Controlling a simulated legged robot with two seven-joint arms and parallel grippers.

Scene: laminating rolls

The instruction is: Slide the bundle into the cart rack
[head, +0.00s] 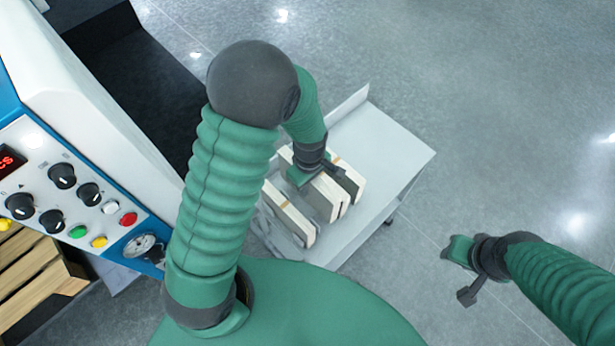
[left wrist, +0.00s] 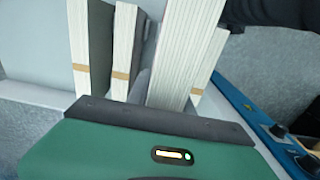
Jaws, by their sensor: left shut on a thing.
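My left gripper (head: 314,172) reaches down over the cart (head: 385,145) and is shut on a cream bundle (head: 325,196) of upright sheets. The held bundle stands among other bundles at the cart's near-left side. In the left wrist view the wide cream bundle (left wrist: 184,55) rises beyond the gripper's dark edge, and the fingertips are mostly hidden. I cannot tell whether its lower edge is seated in the rack, as the slots are hidden.
Other bundles with grey sides and tan bands stand close by: one at the near left (head: 290,214) and one at the right (head: 347,178). A machine with a control panel (head: 75,195) is at the left. A wooden pallet (head: 35,270) lies below it. The cart's right half is clear.

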